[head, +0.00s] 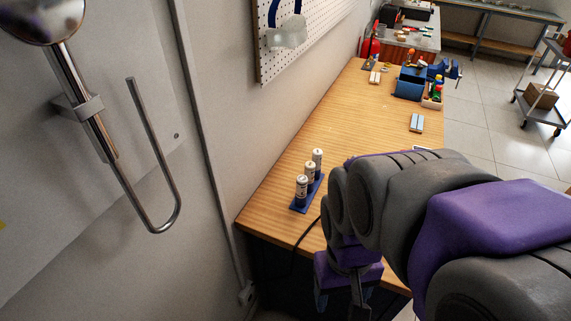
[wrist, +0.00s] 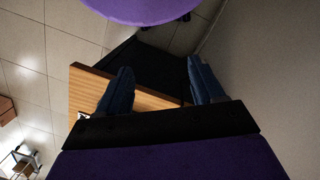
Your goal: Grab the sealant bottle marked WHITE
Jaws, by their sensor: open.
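My gripper (head: 340,300) hangs beyond the near end of the bench, apart from the bottles. In the wrist view my gripper (wrist: 160,88) is open and empty, with the bench corner behind its left finger.
A pegboard (head: 300,40) hangs on the wall left of the bench. A blue vise (head: 440,70), a blue bin (head: 409,84) and small items stand at the bench's far end. A small light-blue box (head: 417,122) lies at its right edge. The bench middle is clear.

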